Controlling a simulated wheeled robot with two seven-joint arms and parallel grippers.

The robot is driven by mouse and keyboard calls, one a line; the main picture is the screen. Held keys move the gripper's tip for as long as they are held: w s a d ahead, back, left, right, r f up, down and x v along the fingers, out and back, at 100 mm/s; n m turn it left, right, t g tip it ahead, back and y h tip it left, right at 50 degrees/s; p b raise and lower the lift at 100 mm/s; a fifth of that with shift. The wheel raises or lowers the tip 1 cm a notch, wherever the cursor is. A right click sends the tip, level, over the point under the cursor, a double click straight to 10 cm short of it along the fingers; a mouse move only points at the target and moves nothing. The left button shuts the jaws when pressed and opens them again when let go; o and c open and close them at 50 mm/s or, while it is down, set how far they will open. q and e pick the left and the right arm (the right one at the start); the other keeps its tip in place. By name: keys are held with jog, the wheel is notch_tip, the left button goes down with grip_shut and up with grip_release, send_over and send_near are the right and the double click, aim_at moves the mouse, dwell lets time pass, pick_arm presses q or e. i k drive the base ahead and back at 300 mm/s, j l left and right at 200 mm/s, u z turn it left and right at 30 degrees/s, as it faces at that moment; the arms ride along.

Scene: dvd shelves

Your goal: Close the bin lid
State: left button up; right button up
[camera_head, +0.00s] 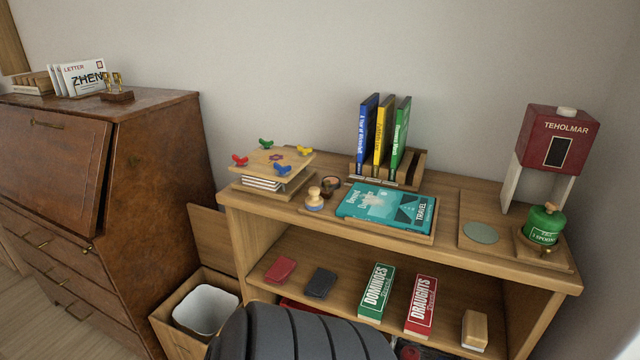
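The bin (165,322) is a wooden box standing on the floor between the brown bureau and the shelf unit. A white liner (206,309) shows inside its open top. The bin lid (212,243) is a flat wooden panel standing raised at the back of the bin, leaning back toward the wall. My dark ribbed body part at the bottom middle hides the front right of the bin. Neither of my grippers shows in this view.
The shelf unit (390,243) is close on the bin's right. The bureau (150,170) is close on the left. Bare floor (60,315) shows at the lower left.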

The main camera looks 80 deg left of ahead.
aim_at(210, 228)
jog(key=u, duration=3.65)
